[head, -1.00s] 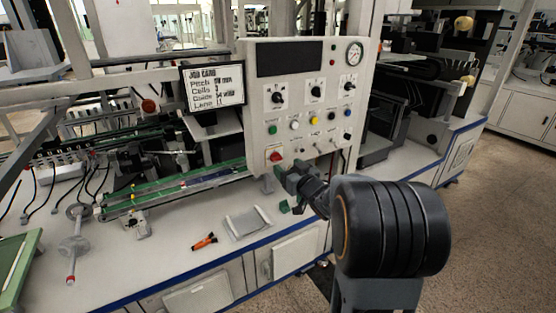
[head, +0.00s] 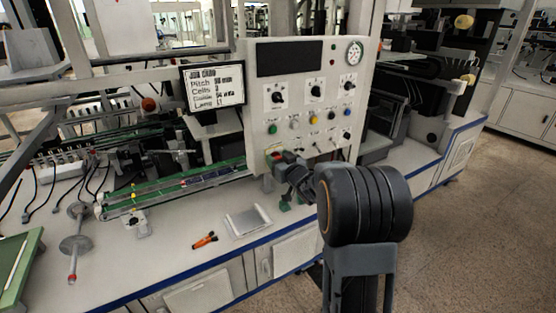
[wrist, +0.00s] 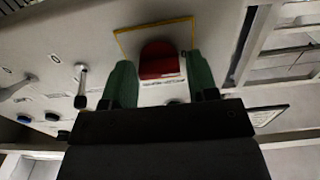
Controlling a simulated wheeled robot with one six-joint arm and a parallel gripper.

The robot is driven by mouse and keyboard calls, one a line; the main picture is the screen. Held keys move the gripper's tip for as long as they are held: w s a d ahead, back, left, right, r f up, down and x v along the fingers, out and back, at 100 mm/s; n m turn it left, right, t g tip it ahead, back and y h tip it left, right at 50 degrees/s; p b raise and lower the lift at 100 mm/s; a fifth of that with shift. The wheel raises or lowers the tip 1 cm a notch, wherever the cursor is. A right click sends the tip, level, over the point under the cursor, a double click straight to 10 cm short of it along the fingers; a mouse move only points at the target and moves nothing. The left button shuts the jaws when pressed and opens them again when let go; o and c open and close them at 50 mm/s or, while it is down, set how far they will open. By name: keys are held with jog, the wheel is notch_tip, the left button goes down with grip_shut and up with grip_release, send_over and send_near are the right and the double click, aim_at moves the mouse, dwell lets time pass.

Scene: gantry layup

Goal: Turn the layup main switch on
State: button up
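The layup main switch is a red rocker-like block in a yellow frame at the lower left of the light control panel (head: 313,100). In the wrist view the red switch (wrist: 159,60) shows between the two green fingertips. My gripper (wrist: 162,78) is open, with one finger to each side of the switch and a visible gap on both sides. In the head view my gripper (head: 282,164) is at the panel's lower left corner and partly covers the switch. I cannot tell whether the switch is on or off.
Other knobs and buttons sit above the switch, with a round gauge (head: 354,53) at the top right. A job card screen (head: 213,86) stands left of the panel. A grey flat tray (head: 248,220) and an orange-handled tool (head: 204,240) lie on the bench below.

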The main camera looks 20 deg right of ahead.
jog(key=shift+a, duration=0.1)
jog(key=c, duration=0.7)
jog(key=shift+o, duration=0.2)
jog(key=shift+m, duration=0.3)
jog(key=m+p, duration=0.2)
jog(key=m, duration=0.1)
jog(key=shift+r+m, duration=0.1)
jog(key=shift+m, duration=0.3)
jog(key=shift+d+f+m+p, duration=0.15)
jog(key=shift+m+p, duration=1.25)
jog(key=shift+m, duration=2)
jog(key=shift+d+f+m+p, duration=0.15)
jog(key=shift+m+p, duration=1.2)
jog(key=shift+m, duration=2.05)
